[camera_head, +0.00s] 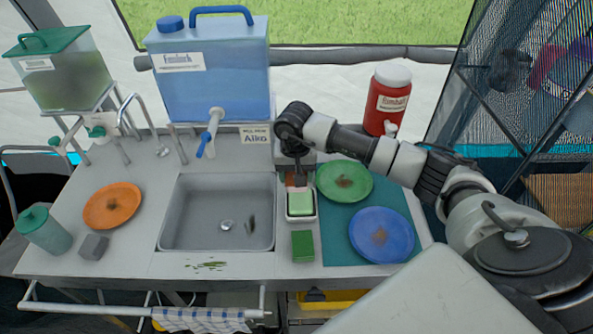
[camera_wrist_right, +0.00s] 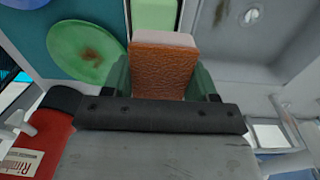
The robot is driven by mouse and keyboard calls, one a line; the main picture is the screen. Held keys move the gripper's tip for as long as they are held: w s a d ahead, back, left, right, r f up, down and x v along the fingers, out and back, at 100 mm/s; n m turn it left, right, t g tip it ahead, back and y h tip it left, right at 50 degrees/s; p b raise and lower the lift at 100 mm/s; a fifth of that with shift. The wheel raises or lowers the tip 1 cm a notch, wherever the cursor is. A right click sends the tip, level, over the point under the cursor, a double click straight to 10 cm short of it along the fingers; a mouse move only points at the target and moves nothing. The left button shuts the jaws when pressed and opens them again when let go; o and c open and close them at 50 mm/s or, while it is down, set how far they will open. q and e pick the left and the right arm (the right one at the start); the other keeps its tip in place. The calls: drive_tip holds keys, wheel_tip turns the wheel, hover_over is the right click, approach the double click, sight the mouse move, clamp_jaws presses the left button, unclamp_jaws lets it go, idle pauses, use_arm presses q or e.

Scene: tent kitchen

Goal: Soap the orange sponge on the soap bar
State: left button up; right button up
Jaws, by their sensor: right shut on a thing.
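The orange sponge (camera_wrist_right: 165,72), with a paler side, is held between the fingers of my right gripper (camera_head: 298,172). In the head view, a small part of the orange sponge (camera_head: 292,181) shows below the gripper. The light green soap bar (camera_head: 300,204) lies in a white dish (camera_head: 301,218) right of the sink. The sponge is at the far end of the soap bar; I cannot tell whether they touch. The soap bar also shows beyond the sponge in the wrist view (camera_wrist_right: 154,14). My left gripper is not in view.
A green sponge (camera_head: 303,246) lies in front of the dish. Stained green (camera_head: 344,180) and blue (camera_head: 381,235) plates lie on a teal mat to the right. The sink (camera_head: 216,212) is left. A red jug (camera_head: 386,98) and blue water tank (camera_head: 208,75) stand behind.

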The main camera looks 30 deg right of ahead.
sight(301, 200)
drive_tip(key=shift+s+d+f+m, duration=0.2)
drive_tip(key=shift+d+f+m, duration=0.1)
drive_tip(key=shift+d+f, duration=0.4)
drive_tip(key=shift+f+b, duration=0.45)
drive_tip(key=shift+f, duration=0.3)
drive_tip(key=shift+f+b, duration=0.9)
drive_tip(key=shift+f, duration=1.15)
drive_tip(key=shift+f+b, duration=1.1)
drive_tip(key=shift+b, duration=0.25)
idle(0.4)
